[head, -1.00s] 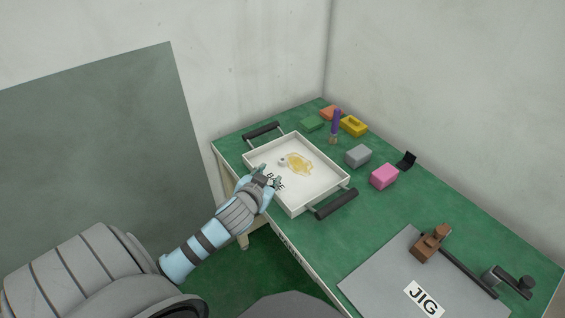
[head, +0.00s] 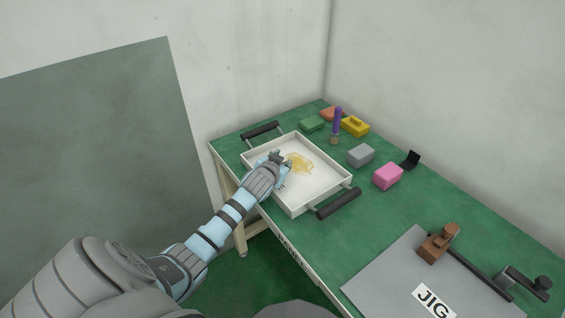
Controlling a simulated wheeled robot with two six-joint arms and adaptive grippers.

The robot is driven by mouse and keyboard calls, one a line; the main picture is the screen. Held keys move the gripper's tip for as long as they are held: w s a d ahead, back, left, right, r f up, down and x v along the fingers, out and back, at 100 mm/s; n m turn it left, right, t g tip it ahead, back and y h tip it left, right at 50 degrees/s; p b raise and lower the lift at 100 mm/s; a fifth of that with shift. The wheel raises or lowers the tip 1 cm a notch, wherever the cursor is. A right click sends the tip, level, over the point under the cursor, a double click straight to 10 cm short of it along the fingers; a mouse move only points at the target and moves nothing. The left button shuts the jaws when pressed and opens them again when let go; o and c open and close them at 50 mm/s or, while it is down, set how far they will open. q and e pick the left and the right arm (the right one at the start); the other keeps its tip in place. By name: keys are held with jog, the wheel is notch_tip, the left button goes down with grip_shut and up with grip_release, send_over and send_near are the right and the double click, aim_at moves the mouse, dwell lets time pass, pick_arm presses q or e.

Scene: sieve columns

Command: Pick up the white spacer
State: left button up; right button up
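The white tray (head: 318,183) sits on the green bench, with a yellowish puddle (head: 300,162) on its floor. My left gripper (head: 277,157) reaches in over the tray's left side, at the left edge of the puddle. The white spacer does not show now. A small pale piece, probably the spacer, showed at this spot earlier and is now hidden by the gripper. I cannot tell whether the fingers are open or shut, or whether they hold anything. My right gripper is not in view.
The tray has dark handles (head: 338,203) at both ends. Beyond it stand a purple-handled brush (head: 337,120), a yellow block (head: 355,126), a grey block (head: 360,155) and a pink block (head: 387,176). A grey jig plate (head: 390,275) with a brown block (head: 438,243) lies at front right.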

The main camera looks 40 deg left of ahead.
pick_arm(q)
jog(key=shift+s+f, duration=0.15)
jog(key=shift+f, duration=0.1)
jog(key=shift+c, duration=0.9)
